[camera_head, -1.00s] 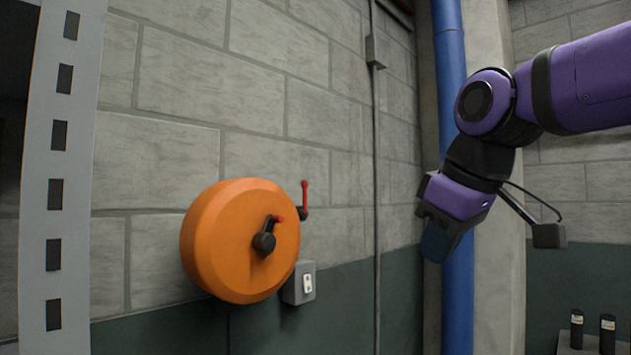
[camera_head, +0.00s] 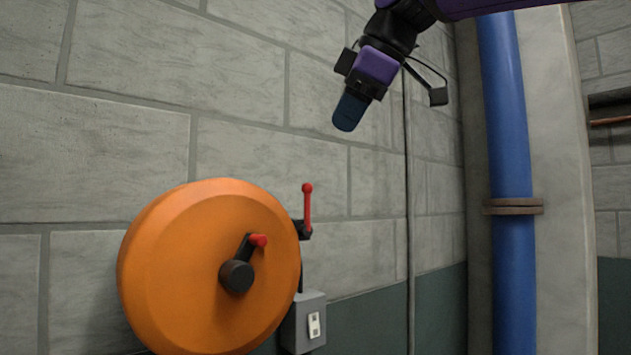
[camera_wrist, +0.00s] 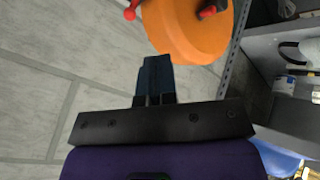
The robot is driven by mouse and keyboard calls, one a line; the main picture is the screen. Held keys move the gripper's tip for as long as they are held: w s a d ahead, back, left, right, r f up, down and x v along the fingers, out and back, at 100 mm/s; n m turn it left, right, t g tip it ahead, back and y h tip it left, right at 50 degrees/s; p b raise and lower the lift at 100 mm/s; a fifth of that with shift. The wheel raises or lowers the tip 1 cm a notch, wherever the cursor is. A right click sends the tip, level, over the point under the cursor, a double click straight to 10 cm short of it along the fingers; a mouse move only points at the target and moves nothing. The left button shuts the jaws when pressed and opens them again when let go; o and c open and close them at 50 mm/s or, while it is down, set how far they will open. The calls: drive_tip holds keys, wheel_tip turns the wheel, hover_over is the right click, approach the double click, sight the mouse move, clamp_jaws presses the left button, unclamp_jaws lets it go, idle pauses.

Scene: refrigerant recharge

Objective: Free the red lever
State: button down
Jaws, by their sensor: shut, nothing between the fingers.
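The red lever (camera_head: 308,204) stands upright with a round red knob on top, on a black pivot on the wall, just right of the orange drum (camera_head: 150,265). A black crank with a red knob (camera_head: 258,240) sits on the drum's front face. My gripper (camera_head: 348,112) is shut and empty, up and to the right of the lever and clear of it. In the wrist view my gripper (camera_wrist: 155,75) points toward the orange drum (camera_wrist: 185,35). The red lever's knob (camera_wrist: 130,14) shows at the top edge there, left of the drum; the rest is mostly cut off.
A grey switch box (camera_head: 305,325) is on the wall below the lever. A blue vertical pipe (camera_head: 510,150) with a brown collar stands to the right. Grey shelving (camera_wrist: 270,60) with items shows in the wrist view. The wall between lever and pipe is mostly bare.

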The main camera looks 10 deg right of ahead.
drive_tip(key=shift+s, duration=0.1)
hover_over(307, 210)
drive_tip(key=s, duration=0.2)
drive_tip(key=shift+f, duration=4.15)
drive_tip(key=shift+s+d, duration=0.2)
drive_tip(key=shift+d, duration=0.2)
